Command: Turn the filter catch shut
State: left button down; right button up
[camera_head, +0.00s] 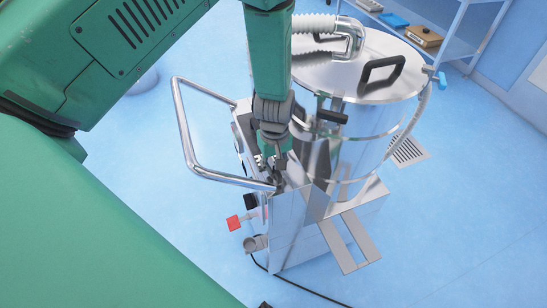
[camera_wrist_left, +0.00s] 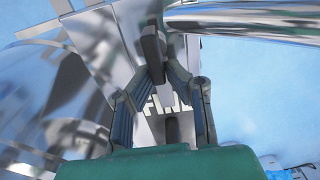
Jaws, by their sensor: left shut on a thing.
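My left gripper (camera_head: 274,172) reaches straight down onto the top of the steel machine's housing (camera_head: 290,222), beside the steel drum. In the left wrist view the two fingers of the left gripper (camera_wrist_left: 160,75) close in on a dark grey upright bar, which looks like the filter catch (camera_wrist_left: 151,45). The gripper is shut on it. Part of a white label reading like "FINE" (camera_wrist_left: 166,103) shows on the metal between the fingers. The catch's base and turning angle are hard to make out. My right gripper is not in view.
A steel tube handle (camera_head: 185,135) loops out left of the machine. The drum (camera_head: 365,130) has a lid with a black handle (camera_head: 381,73) and a ribbed hose (camera_head: 312,23). Blue floor (camera_head: 450,220) is clear at right.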

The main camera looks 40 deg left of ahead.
pick_arm(q)
jog(key=shift+s+d+f, duration=0.15)
jog(key=shift+s+d, duration=0.05)
jog(key=shift+d, duration=0.1)
jog(key=c, duration=1.6)
grip_release()
jog(key=shift+w+d, duration=0.1)
jog(key=shift+w, duration=0.1)
jog(key=shift+r, duration=0.3)
notch_tip(320, 180, up, 10)
jog(key=shift+r, duration=0.15)
jog(key=shift+d+r, duration=0.2)
jog(key=shift+r, duration=0.45)
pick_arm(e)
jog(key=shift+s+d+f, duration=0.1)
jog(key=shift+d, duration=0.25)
pick_arm(q)
jog(key=shift+a+f, duration=0.1)
jog(key=shift+a, duration=0.15)
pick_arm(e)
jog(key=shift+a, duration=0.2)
